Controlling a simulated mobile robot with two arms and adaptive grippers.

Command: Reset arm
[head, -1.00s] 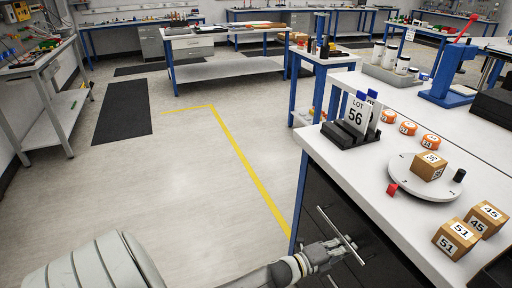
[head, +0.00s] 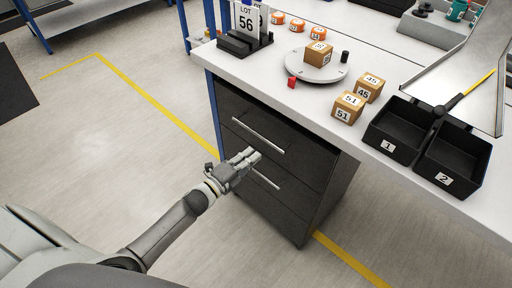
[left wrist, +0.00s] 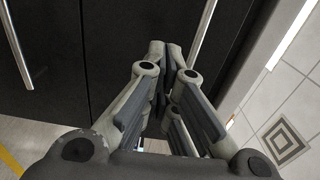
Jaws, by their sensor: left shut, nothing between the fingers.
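My left gripper (head: 247,163) is in front of the dark drawer cabinet (head: 272,135) under the white workbench. In the left wrist view its fingers (left wrist: 168,62) are closed together with nothing between them, and the dark drawer fronts (left wrist: 120,45) fill the space beyond. The upper drawer handle (head: 258,136) shows above the gripper in the head view. The lower handle (head: 265,179) is partly hidden behind the gripper. Whether the fingertips touch the cabinet cannot be told. The drawers look shut. My right gripper is not in view.
The bench (head: 225,68) carries a LOT 56 card stand (head: 246,42), a round turntable (head: 300,70) with a box, boxes marked 45 and 51 (head: 347,106), and black bins 1 (head: 376,151) and 2 (head: 432,187). Open floor (head: 110,150) lies left of the cabinet.

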